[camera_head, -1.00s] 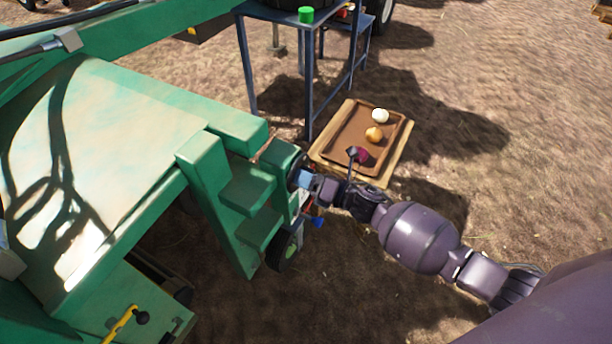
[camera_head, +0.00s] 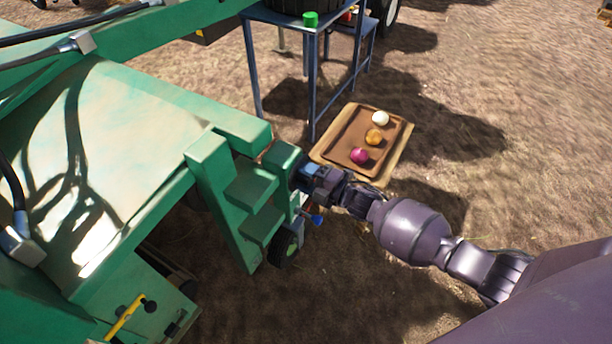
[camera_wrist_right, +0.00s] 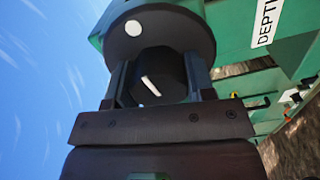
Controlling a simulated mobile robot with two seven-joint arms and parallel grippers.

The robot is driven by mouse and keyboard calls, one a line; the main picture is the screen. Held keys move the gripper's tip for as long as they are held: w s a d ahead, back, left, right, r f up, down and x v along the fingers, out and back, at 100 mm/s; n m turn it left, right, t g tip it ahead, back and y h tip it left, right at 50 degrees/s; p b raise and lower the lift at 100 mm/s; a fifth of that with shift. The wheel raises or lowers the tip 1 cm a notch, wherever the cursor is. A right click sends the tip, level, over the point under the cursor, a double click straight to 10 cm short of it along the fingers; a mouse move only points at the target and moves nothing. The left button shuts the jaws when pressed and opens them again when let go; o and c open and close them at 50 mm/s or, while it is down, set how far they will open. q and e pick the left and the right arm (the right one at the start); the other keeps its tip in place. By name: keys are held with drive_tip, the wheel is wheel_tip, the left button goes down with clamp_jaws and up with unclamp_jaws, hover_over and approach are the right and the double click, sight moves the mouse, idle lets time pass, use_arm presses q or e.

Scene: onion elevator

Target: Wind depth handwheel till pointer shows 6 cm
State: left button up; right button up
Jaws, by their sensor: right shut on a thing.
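The depth handwheel (camera_wrist_right: 160,35) is a dark round disc with a white dot, on the green machine; the wrist view shows it close up. A dark faceted hub with a white line stands out from its middle. My right gripper (camera_wrist_right: 160,80) has a finger on each side of this hub and is shut on it. In the head view my right gripper (camera_head: 306,172) is at the machine's stepped green end, and hides most of the wheel. A white label (camera_wrist_right: 266,22) reading "DEPT", cut off, is beside the wheel. I cannot make out the pointer or its scale. My left gripper is not in view.
The green machine (camera_head: 120,120) fills the left, with a small wheel (camera_head: 284,248) below my right gripper. A brown tray (camera_head: 348,142) with white, orange and purple onions lies beyond my arm. A blue stand (camera_head: 313,90) is behind. Bare ground is open at right.

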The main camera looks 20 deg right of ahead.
drive_tip(key=shift+m, duration=1.1)
drive_tip(key=o, duration=0.9)
drive_tip(key=p+v, duration=0.2)
drive_tip(key=v, duration=0.8)
drive_tip(key=shift+s+d, duration=0.3)
